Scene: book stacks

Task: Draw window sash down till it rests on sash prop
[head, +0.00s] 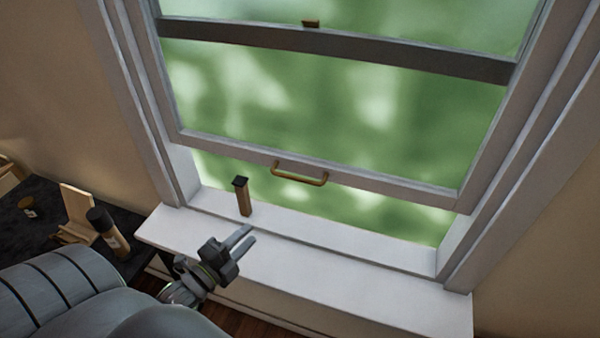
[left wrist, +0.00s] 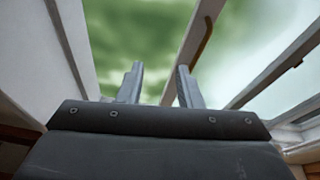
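The window sash (head: 375,182) is raised, with a gap between its bottom rail and the white sill. A brass pull handle (head: 300,173) is fixed to the bottom rail; it also shows in the left wrist view (left wrist: 202,40). The sash prop (head: 243,197), a short wooden post with a dark cap, stands upright on the sill at the left, with its top apart from the rail. My right gripper is in neither view.
A dark table (head: 40,220) at the left holds a wooden stand (head: 77,212) and a dark-capped cylinder (head: 108,230). The white window sill (head: 370,275) is clear to the right of my gripper. The window frame (head: 535,150) bounds the opening at the right.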

